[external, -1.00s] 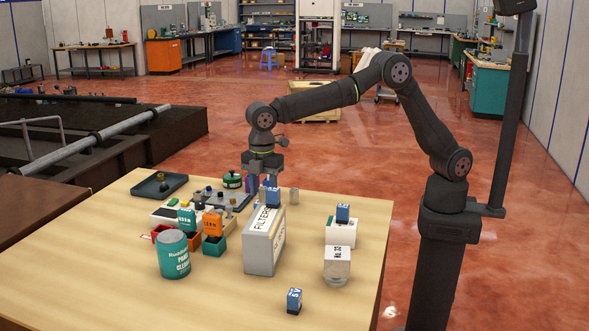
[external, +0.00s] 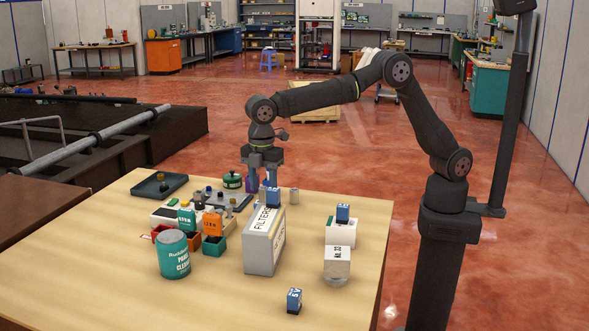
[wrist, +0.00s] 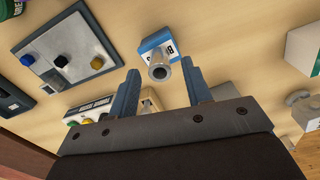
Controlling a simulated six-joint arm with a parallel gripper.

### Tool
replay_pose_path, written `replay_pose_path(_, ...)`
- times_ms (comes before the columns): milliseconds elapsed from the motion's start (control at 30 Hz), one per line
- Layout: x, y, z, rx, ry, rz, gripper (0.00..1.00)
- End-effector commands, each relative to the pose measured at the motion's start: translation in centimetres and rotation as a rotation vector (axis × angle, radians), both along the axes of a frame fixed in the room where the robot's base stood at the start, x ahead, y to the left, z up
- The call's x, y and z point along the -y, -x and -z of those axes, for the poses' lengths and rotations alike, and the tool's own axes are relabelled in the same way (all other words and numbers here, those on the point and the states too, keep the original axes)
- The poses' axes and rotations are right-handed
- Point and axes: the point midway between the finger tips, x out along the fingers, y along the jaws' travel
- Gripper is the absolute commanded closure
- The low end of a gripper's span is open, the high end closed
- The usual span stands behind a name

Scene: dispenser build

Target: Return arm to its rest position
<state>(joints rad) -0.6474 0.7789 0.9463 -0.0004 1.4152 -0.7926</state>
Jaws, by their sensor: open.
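My gripper (external: 262,172) is open above the back of the wooden table, over the area behind the white FILTERS box (external: 264,240). In the wrist view my gripper (wrist: 160,82) shows two fingers spread apart. A small metal cylinder (wrist: 159,66) appears in the gap between them, in front of a blue-and-white block (wrist: 157,41). Neither finger visibly grips it. My arm reaches left from its column, with the forearm nearly level and the gripper pointing down.
The table (external: 215,300) also holds a teal can (external: 173,256), orange and teal blocks in small bins, a dark tray (external: 159,186), a white box (external: 341,233) with a blue block on top, a clear jar (external: 336,267) and a blue block (external: 294,300). The front left is clear.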

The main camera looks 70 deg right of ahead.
Motion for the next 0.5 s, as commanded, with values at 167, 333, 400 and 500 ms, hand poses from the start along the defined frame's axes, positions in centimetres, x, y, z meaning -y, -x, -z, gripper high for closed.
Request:
replay_pose_path(167,-0.1,-0.1,-0.3,0.005,-0.003,0.001,0.55)
replay_pose_path(333,0.0,-0.1,-3.7,0.003,-0.003,0.0,0.55)
replay_pose_path(400,0.0,0.0,-5.1,0.002,-0.002,0.0,0.55)
replay_pose_path(500,-0.1,-0.1,-7.1,0.003,-0.003,0.0,0.55)
